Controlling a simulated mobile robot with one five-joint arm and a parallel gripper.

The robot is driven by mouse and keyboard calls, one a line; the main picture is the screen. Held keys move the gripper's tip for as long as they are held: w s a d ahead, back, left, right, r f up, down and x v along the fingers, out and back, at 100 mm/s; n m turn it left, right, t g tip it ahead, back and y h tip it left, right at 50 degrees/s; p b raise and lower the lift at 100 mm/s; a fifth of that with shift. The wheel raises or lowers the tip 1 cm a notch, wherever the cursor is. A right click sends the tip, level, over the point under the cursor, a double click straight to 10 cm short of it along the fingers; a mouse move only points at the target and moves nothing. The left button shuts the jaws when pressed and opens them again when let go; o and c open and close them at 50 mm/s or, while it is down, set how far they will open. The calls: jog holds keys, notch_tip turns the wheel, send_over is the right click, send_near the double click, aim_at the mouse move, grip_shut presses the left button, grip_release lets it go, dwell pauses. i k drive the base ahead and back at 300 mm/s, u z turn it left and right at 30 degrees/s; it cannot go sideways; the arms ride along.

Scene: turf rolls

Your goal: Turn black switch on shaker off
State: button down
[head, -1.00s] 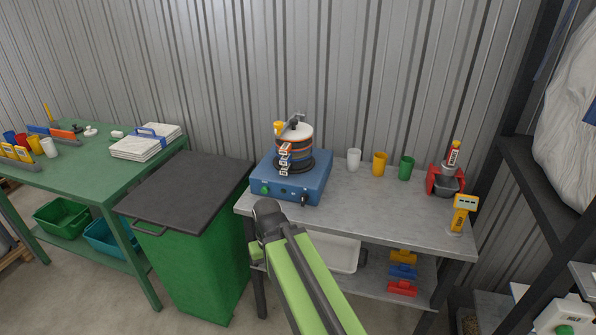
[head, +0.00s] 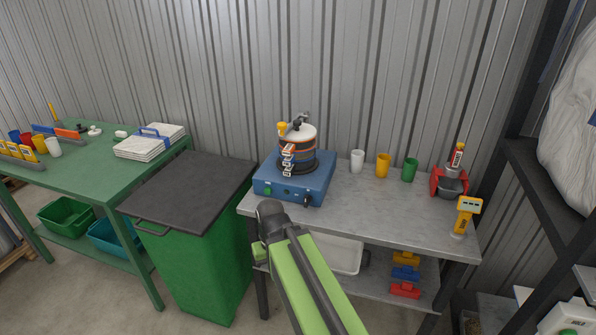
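The shaker is a blue box (head: 324,180) on the left end of the grey bench, carrying a round stack of sieves (head: 296,150) with a pale lid. On its front face are a green button (head: 267,191), a small dark knob and, at the right, a black switch (head: 306,200). The switch's position is too small to tell. My lime-green and black arm rises from the bottom, its dark joint just in front of and below the shaker's front left. My gripper's fingers cannot be made out; they seem hidden beyond the arm.
White (head: 357,160), yellow (head: 383,164) and green (head: 409,168) cups stand right of the shaker. A red scoop-like holder (head: 449,183) and a yellow meter (head: 465,216) are at the bench's right. A green bin (head: 190,258) with a dark lid stands left. The bench's middle is clear.

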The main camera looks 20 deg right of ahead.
aim_at(307, 199)
jog(key=k, duration=1.25)
jog(key=i, duration=1.25)
jog(key=u, duration=0.7)
jog(key=i, duration=0.45)
jog(key=u, duration=0.4)
